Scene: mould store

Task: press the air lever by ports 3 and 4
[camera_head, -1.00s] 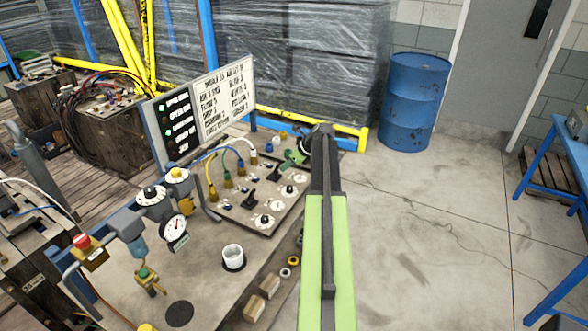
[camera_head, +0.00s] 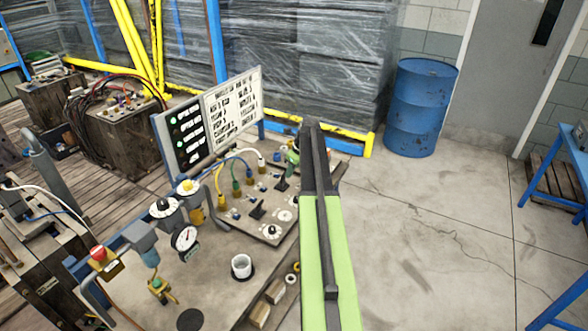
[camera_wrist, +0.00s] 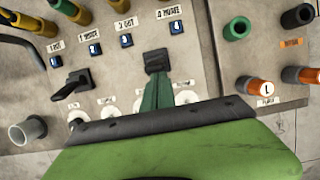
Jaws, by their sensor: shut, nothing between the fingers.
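The lever panel (camera_head: 269,233) lies on the bench. In the wrist view, the black lever (camera_wrist: 157,61) by ports 3 and 4 stands in the upper middle, below blue squares marked 3 (camera_wrist: 126,40) and 4 (camera_wrist: 176,27). My gripper (camera_wrist: 157,82) is shut and empty, its dark green fingertips just below this lever in the picture. I cannot tell whether they touch it. A second black lever (camera_wrist: 72,85) stands to the left by ports 1 and 2. Both levers also show in the head view, the farther one (camera_head: 282,184) close to my arm. My arm mostly hides the gripper there.
Yellow plugs (camera_wrist: 72,10) with hoses edge the panel. Green (camera_wrist: 237,28) and orange (camera_wrist: 251,86) connectors stand to its right. A white cup (camera_head: 241,266), gauge (camera_head: 184,238) and sign board (camera_head: 208,115) are on the bench. Floor to the right is open before a blue barrel (camera_head: 421,108).

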